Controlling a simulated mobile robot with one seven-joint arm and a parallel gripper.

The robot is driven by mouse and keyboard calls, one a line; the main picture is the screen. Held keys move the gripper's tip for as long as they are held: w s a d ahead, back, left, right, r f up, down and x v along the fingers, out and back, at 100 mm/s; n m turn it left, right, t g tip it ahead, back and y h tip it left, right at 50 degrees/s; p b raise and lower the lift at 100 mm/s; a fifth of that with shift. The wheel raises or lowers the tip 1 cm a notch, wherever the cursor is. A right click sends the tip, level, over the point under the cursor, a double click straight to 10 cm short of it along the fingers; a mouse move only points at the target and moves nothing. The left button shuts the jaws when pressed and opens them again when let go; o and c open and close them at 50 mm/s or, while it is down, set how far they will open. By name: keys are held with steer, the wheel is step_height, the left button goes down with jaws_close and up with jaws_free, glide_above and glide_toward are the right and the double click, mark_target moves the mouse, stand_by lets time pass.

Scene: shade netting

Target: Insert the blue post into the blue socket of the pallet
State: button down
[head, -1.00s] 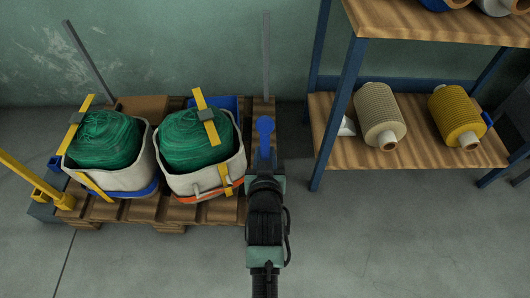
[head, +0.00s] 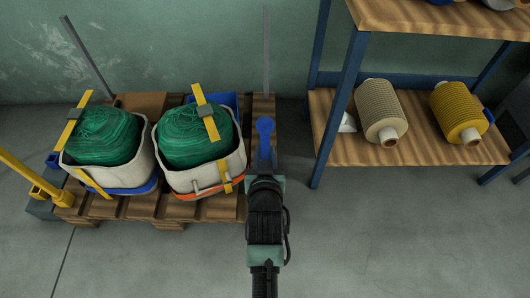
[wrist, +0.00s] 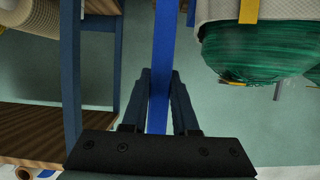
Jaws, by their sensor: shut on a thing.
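The blue post (head: 265,135) stands roughly upright in my gripper (head: 265,172), seen steeply from above, at the pallet's right side. In the wrist view the blue post (wrist: 162,65) runs between the two dark fingers of my gripper (wrist: 158,85), which are shut on it. The wooden pallet (head: 165,215) stands on the floor at left. I cannot make out the blue socket; my arm and gripper cover part of the pallet's right end. The post's lower end is hidden too, so I cannot tell whether it touches anything.
Two white bins (head: 110,172) (head: 205,178) with green netting stand on the pallet. A yellow post (head: 28,178) leans at its front left corner. Grey posts (head: 88,58) (head: 266,50) rise at the back. A shelf (head: 345,100) with spools stands close at right. Front floor is clear.

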steer(key=shift+f+b, duration=0.55)
steer(key=shift+f, duration=0.25)
steer(key=c, duration=0.6)
jaws_free()
steer(key=shift+f, duration=0.1)
steer(key=p+v, duration=0.7)
steer(key=v, duration=0.6)
steer(key=shift+w+r, duration=0.1)
steer(key=shift+r, duration=0.1)
